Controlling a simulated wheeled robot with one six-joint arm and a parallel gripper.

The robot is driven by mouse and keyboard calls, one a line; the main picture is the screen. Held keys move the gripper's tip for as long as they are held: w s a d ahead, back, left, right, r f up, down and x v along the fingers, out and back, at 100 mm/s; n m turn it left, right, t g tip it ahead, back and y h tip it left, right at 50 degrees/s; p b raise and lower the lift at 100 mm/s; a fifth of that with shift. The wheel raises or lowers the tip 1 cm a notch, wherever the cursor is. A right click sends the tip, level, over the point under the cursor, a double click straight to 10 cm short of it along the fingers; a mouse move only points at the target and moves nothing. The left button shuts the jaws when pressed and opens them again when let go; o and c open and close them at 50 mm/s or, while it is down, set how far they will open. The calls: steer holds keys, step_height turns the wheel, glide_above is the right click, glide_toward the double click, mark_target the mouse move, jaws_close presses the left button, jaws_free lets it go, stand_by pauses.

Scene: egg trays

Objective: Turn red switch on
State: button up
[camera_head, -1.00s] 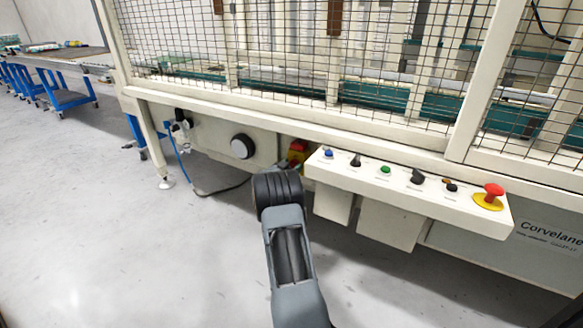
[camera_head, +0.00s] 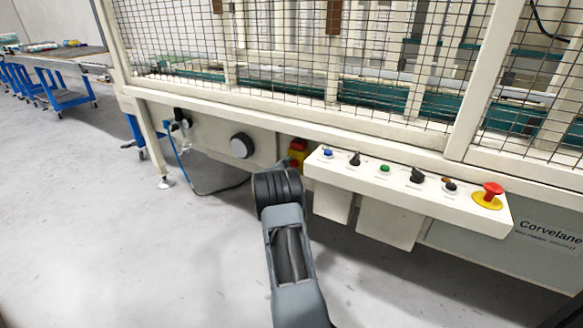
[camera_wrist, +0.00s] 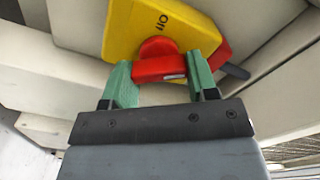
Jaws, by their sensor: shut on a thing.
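The red switch (camera_wrist: 158,62) is a red knob on a yellow plate (camera_wrist: 184,20) with markings above the knob. In the wrist view my gripper (camera_wrist: 160,82) has its two green fingers on either side of the red knob, shut on it. In the head view the yellow and red switch box (camera_head: 298,150) shows just behind my arm, on the machine's lower front. My gripper is hidden there behind my arm.
A white control panel (camera_head: 410,198) with several buttons and a red emergency stop (camera_head: 490,194) juts out to the right. A round black dial (camera_head: 242,146) and a blue cable (camera_head: 180,165) are to the left. Open floor lies at the left.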

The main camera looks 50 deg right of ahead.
steer(key=m, duration=0.6)
steer(key=shift+f+m, duration=0.2)
steer(key=shift+m, duration=0.2)
stand_by(0.3)
steer(key=o, duration=0.9)
steer(key=p+v, duration=0.4)
steer(key=v, duration=0.9)
steer(key=shift+s+a, duration=0.1)
steer(key=shift+a, duration=0.3)
